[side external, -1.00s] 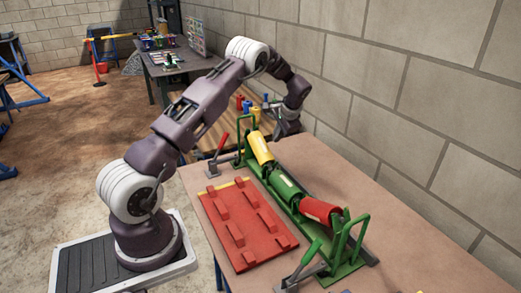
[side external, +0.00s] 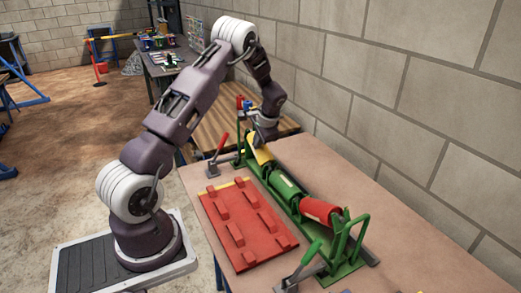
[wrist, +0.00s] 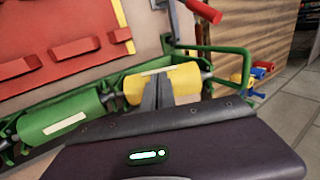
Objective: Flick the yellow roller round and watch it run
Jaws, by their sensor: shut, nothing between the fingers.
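The yellow roller (side external: 262,155) lies at the far end of a green frame (side external: 250,166), in line with a green roller (side external: 285,185) and a red roller (side external: 320,210). In the wrist view the yellow roller (wrist: 182,82) has a pale strip along its upper edge. My gripper (wrist: 158,85) is shut and empty, its fingers in front of the middle of the yellow roller and hiding part of it. I cannot tell whether they touch it. In the side view my gripper (side external: 265,133) is at the far end of the yellow roller.
A red board with raised blocks (side external: 247,222) lies left of the frame. A red-handled clamp (side external: 219,153) stands near the frame's far end and a green-handled clamp (side external: 303,268) near its near end. A block wall (side external: 400,90) runs along the right. The table's right part is clear.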

